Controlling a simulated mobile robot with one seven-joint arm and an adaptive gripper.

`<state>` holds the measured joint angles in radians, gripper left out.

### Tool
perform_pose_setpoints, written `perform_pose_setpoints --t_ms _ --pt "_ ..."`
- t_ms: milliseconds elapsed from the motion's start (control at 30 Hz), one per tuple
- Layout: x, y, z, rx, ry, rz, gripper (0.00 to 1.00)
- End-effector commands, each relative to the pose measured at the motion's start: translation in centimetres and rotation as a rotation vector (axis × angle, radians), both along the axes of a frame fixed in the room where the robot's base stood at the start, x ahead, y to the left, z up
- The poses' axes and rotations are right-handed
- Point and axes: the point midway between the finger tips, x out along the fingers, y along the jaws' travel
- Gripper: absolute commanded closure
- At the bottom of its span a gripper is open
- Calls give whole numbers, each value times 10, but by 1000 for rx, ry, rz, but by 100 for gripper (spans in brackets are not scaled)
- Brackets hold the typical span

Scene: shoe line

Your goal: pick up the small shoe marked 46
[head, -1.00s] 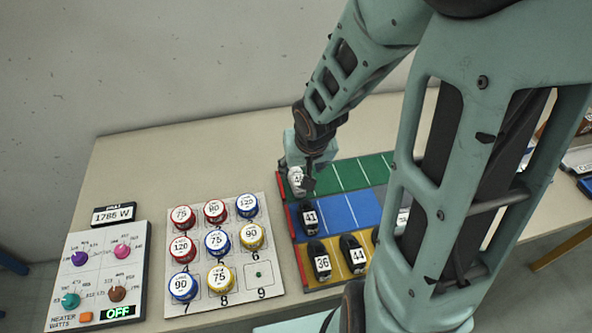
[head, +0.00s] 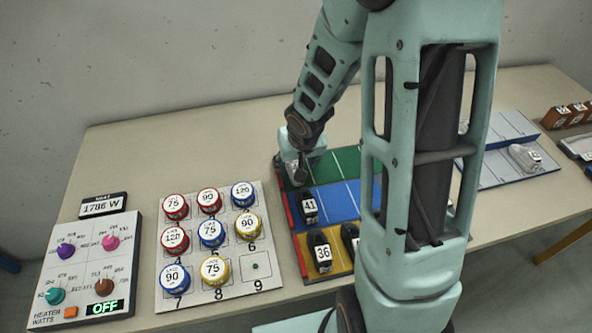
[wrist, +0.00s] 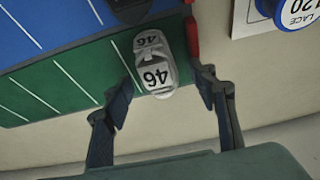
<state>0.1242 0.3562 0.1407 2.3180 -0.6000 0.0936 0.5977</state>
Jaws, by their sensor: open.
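The small white shoe marked 46 (wrist: 153,66) stands on the green row (wrist: 60,75) of the shoe mat, at its end by the red edge strip (wrist: 192,38). My gripper (wrist: 161,80) is open, with one finger on each side of the shoe's near end. I cannot tell whether the fingers touch it. In the head view my gripper (head: 297,168) is over the left end of the green row and hides most of the shoe.
A black shoe marked 41 (head: 309,207) stands on the blue row, and one marked 36 (head: 320,252) on the yellow row. A board of numbered lace tins (head: 211,233) lies left of the mat. A grey mat with a pale shoe (head: 524,157) is at the right.

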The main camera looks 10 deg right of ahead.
Motion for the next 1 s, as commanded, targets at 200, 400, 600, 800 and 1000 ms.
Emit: perform_pose_setpoints --t_ms 200,400,600,800,1000 --pt "0 0 1 0 0 0 57" --pt "0 0 1 0 0 0 79" --pt "0 0 1 0 0 0 93" --pt "0 0 2 0 0 0 93" --pt "4 3 13 0 -1 0 93"
